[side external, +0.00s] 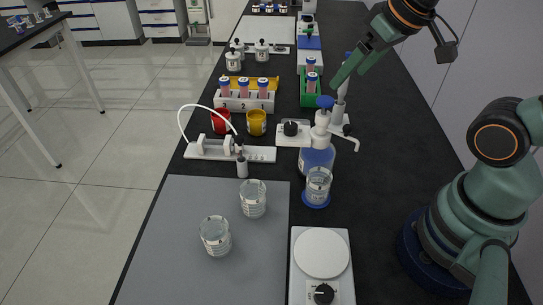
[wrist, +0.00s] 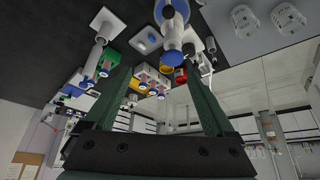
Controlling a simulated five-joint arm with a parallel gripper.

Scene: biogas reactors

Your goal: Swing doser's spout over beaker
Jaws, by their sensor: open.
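The doser is a blue bottle (side external: 316,158) with a white pump head and blue knob (side external: 325,102). In the side view its thin white spout (side external: 347,139) points right, with its tip bent down over bare bench. The beaker (side external: 318,181) is clear glass and stands upright on a blue round pad (side external: 316,201), just in front of the bottle. The spout is not above it. My gripper (side external: 345,72) is open and empty, above and behind the doser. In the wrist view the doser's pump head (wrist: 172,36) lies ahead, between and beyond my open fingers (wrist: 157,70).
A pipette stand (side external: 341,112) is close behind the doser, right. A small device with a black knob (side external: 291,130) is left of it. Two glass beakers (side external: 253,199) stand on the grey mat (side external: 180,235). Bench right of the doser is clear.

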